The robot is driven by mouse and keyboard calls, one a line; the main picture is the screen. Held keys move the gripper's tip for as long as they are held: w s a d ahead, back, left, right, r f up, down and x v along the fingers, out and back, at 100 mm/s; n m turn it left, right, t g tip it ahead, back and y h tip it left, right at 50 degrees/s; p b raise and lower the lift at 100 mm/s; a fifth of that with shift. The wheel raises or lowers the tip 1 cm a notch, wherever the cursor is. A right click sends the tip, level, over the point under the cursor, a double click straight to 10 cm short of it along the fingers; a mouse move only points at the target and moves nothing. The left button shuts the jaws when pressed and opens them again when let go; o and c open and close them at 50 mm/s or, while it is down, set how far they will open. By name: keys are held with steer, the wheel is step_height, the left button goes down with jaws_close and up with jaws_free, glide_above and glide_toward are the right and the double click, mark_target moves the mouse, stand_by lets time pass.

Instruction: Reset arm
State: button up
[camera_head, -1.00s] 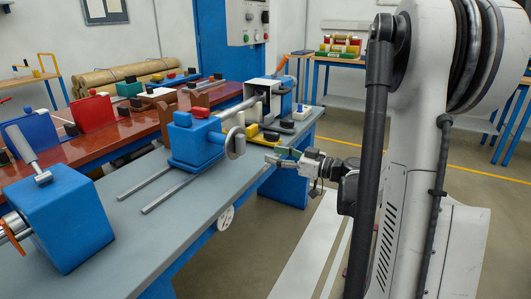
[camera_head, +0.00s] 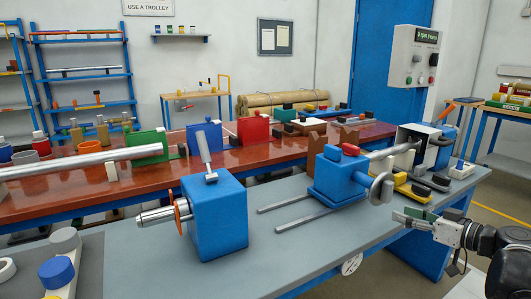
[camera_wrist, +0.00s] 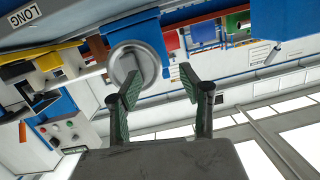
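My gripper (camera_head: 412,217) is at the right of the head view, beside the front edge of the grey bench and right of the handwheel. In the wrist view my gripper (camera_wrist: 159,82) has its two green-padded fingers spread apart, with nothing between them. The round metal handwheel (camera_head: 381,189) of the blue tailstock (camera_head: 335,178) also shows in the wrist view (camera_wrist: 134,65), beyond the fingers. I cannot tell the exact gap between fingers and wheel. Most of my arm is outside the head view.
The grey bench (camera_head: 290,237) carries a blue headstock (camera_head: 217,217), two rails and yellow and black parts near the gripper. A red-brown table (camera_head: 80,190) stands behind. A control box (camera_head: 415,57) hangs by the blue door. Floor at the lower right is open.

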steer(key=s+a+f+m+g+h, duration=0.1)
steer(key=s+a+g, duration=0.25)
steer(key=a, duration=0.45)
steer(key=s+a+m+g+h, duration=0.1)
steer(key=s+a+g+h, duration=0.1)
steer(key=s+a, duration=0.45)
steer(key=s+a+f+m+g+h, duration=0.1)
steer(key=s+a+h, duration=0.15)
steer(key=s, duration=0.35)
steer(key=s+a+f+m+h, duration=0.1)
steer(key=s+a+m+h, duration=0.15)
steer(key=s, duration=0.45)
step_height(320, 180, up, 14)
steer(key=p, duration=1.3)
steer(key=shift+d+n+p, duration=0.2)
steer(key=shift+n+p, duration=0.15)
